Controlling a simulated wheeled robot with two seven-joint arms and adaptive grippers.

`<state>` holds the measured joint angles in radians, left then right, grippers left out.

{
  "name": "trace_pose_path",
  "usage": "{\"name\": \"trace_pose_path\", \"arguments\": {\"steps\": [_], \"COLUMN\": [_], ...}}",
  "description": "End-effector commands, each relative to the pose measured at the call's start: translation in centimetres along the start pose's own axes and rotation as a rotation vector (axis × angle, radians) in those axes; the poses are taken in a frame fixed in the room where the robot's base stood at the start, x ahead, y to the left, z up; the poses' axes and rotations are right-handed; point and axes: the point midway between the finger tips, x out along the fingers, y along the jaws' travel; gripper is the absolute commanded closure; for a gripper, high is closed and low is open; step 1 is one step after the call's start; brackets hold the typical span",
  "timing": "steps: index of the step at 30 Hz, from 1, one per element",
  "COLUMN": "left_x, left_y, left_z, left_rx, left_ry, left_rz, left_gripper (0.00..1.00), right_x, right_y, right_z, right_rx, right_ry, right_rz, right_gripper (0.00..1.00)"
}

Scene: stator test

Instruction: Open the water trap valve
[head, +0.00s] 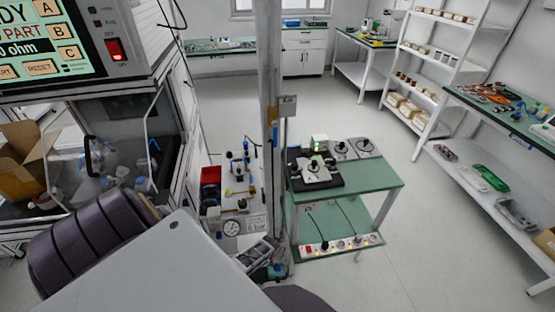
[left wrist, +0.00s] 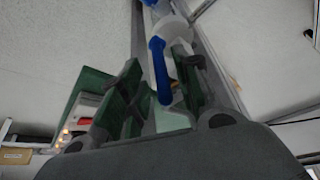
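The valve's blue lever (left wrist: 158,70) hangs beside a white fitting (left wrist: 172,30) on an upright post in the left wrist view. My left gripper (left wrist: 155,85) is open, with one dark green finger on each side of the lever. A gap shows between the left finger and the lever; the right finger is close to it, and I cannot tell if they touch. In the head view my left gripper (head: 258,252) is low at the post (head: 270,100), near a small blue part (head: 277,268). My arm hides much of that area. My right gripper is not in view.
A cart with a pressure gauge (head: 232,228) and red bin (head: 210,180) stands left of the post. A green-topped table (head: 370,185) with instruments stands to the right, a power strip on its lower shelf. A machine cabinet is at left. Open floor lies behind and right.

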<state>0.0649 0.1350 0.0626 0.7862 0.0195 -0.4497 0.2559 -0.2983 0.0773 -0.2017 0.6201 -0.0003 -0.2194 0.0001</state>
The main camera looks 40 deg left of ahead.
Motion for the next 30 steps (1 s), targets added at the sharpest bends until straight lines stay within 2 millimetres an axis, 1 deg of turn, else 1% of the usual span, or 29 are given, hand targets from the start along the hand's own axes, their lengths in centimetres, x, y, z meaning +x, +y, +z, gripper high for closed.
{"name": "trace_pose_path", "arguments": {"steps": [7,17,30], "left_x": [0.0,-0.4,-2.1], "left_y": [-0.1,-0.1,-0.1], "left_z": [0.0,0.0,0.0], "left_rx": [0.0,0.0,0.0], "left_ry": [0.0,0.001,0.001], "left_rz": [-0.001,-0.001,-0.001], "left_gripper": [0.66,0.66,0.66], "right_x": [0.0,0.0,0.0], "right_y": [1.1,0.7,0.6], "right_z": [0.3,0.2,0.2], "right_rx": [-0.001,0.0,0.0], "right_ry": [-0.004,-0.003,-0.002], "right_rz": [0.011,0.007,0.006], "right_gripper": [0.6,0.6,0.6]}}
